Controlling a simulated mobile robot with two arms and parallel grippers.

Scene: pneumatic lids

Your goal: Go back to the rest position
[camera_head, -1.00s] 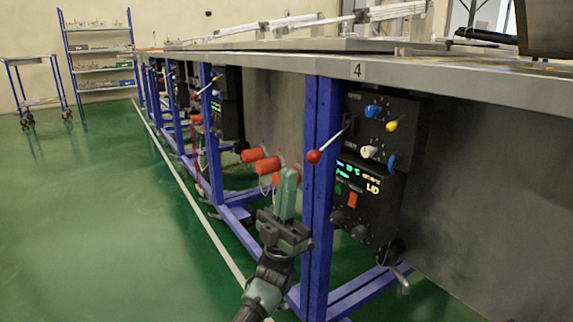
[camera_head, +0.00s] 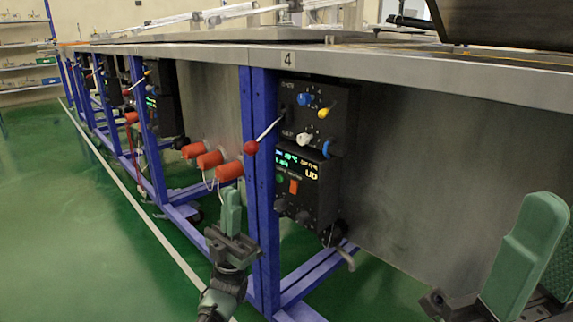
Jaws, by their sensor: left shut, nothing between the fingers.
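My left gripper (camera_head: 232,200) has green fingers pointing up and closed together, with nothing between them. It stands in front of the blue table leg and below the orange-red cylinders, apart from the black control panel. My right gripper (camera_head: 540,225) shows large and close at the lower right. One broad green finger is plain and part of another shows behind it at the picture edge. The cut-off view hides its gap.
A long metal-topped table (camera_head: 380,68) on blue legs (camera_head: 264,190) runs along the right. A black control panel (camera_head: 308,150) hangs beneath, with a red-knobbed lever (camera_head: 250,147) sticking out left. Orange-red cylinders (camera_head: 210,160) project nearby. Green floor (camera_head: 80,240) is clear at left.

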